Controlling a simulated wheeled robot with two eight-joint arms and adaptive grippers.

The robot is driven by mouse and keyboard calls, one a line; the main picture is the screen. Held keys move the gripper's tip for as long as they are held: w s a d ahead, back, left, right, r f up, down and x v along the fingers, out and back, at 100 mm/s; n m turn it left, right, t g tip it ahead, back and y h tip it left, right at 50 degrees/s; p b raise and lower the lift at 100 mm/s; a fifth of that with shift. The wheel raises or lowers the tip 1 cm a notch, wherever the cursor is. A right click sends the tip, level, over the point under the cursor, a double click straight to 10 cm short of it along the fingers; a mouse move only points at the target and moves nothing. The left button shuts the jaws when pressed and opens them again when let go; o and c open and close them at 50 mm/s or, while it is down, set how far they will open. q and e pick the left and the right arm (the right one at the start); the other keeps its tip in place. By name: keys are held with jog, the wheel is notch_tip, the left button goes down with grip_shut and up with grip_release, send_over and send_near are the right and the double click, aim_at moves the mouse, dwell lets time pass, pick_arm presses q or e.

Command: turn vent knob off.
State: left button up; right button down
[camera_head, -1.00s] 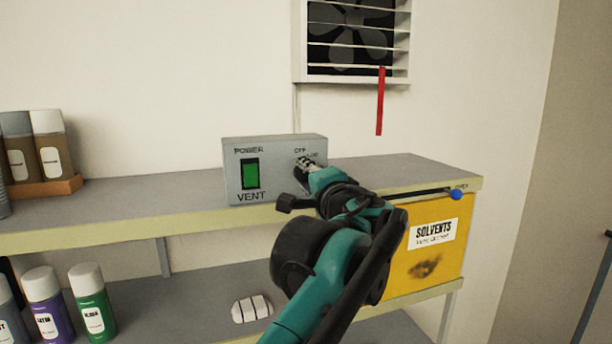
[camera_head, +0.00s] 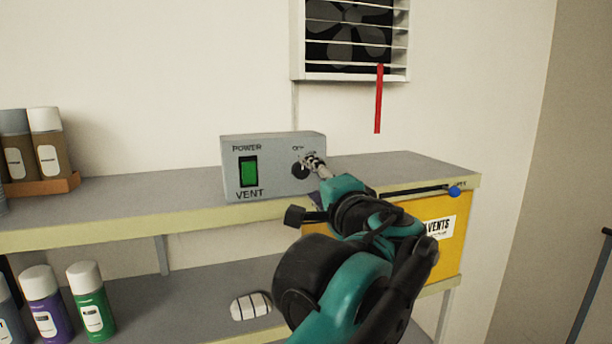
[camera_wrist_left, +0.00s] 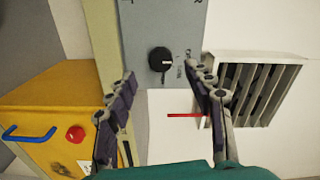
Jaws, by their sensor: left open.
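The vent control box (camera_head: 272,168) is grey and stands on the upper shelf, with a lit green power switch (camera_head: 249,172) on its left. The black vent knob (camera_head: 299,170) is on the right of its face, below the "OFF" label. It also shows in the left wrist view (camera_wrist_left: 159,60), with a white pointer mark. My left gripper (camera_head: 314,163) is just right of the knob in the head view. In the wrist view its open fingers (camera_wrist_left: 160,98) are on both sides of the knob's line, apart from it and empty. My right gripper is not in view.
A louvred fan vent (camera_head: 352,40) with a red strip (camera_head: 379,98) is on the wall above. Spray cans (camera_head: 90,300) stand at left, and a white ribbed object (camera_head: 250,307) lies on the lower shelf.

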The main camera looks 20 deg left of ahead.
pick_arm(q)
jog(key=v, duration=0.6)
jog(key=shift+s+d, duration=0.1)
jog(key=shift+s, duration=0.05)
jog(key=shift+f, duration=0.1)
jog(key=s+a+f+n+g+h+b, duration=0.1)
jog(key=s+a+f+g+b, duration=0.35)
jog(key=f, duration=1.05)
jog(key=w+a+f+n+h+b, duration=0.1)
jog(key=a+f+n+b, duration=0.1)
jog(key=f+b, duration=0.9)
jog(key=s+a+f+n+g+h+b, duration=0.1)
jog(key=s+a+f+g+h+b, duration=0.15)
jog(key=f, duration=1.55)
jog(key=s+f+n+h+b, duration=0.1)
jog(key=s+f+b, duration=0.2)
jog(key=f, duration=0.9)
jog(key=s+d+f+n+h+b, duration=0.1)
jog(key=s+f+n+h+b, duration=0.1)
jog(key=f+b, duration=0.6)
jog(key=s+f+n+h+b, duration=0.1)
jog(key=s+f+b, duration=0.3)
jog(key=f, duration=1.3)
jog(key=shift+d+f+n+g+h+b, duration=0.35)
jog(key=shift+h+b, duration=0.4)
jog(key=shift+b, duration=0.45)
jog(key=shift+r, duration=0.1)
